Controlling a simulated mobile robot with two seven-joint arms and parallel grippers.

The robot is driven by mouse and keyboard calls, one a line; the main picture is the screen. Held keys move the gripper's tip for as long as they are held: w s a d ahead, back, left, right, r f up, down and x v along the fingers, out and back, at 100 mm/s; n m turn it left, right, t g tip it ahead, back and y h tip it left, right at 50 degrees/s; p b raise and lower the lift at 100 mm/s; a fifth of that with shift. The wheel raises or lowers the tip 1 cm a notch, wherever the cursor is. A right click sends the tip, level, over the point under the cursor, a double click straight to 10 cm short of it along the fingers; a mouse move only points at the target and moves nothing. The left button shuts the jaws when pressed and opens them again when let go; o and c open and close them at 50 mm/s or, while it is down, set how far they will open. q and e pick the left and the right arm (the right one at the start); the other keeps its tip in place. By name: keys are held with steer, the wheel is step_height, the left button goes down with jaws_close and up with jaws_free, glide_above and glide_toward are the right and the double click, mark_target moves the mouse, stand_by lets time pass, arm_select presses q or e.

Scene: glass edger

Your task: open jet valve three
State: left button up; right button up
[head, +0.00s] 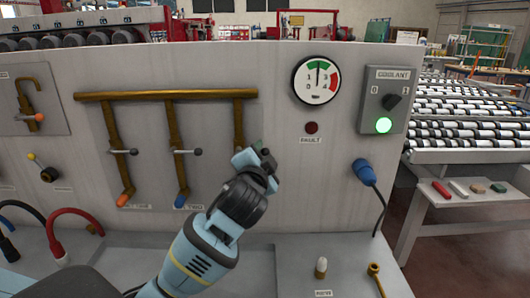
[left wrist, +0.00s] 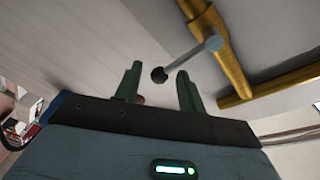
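A brass manifold (head: 165,95) on the grey panel has three downward branches. The first (head: 123,151) and second (head: 185,151) branches carry grey lever handles, which stick out sideways. The third branch (head: 238,120) runs down behind my left gripper (head: 260,158), which hides its valve in the head view. In the left wrist view, a grey lever (left wrist: 190,58) with a dark round end reaches from a brass pipe (left wrist: 207,22). My left gripper (left wrist: 158,70) is open there, and the lever's end appears between its fingertips. I cannot tell whether they touch. My right gripper is out of view.
A pressure gauge (head: 316,80) and a dark fault lamp (head: 311,128) are to the right of my gripper. A coolant switch box (head: 386,99) has a lit green lamp. A blue plug (head: 364,172) with a cable is below. A roller conveyor (head: 470,110) stands at the right.

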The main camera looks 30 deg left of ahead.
arm_select(q)
steer(key=shift+x, duration=1.05)
steer(key=shift+c, duration=0.4)
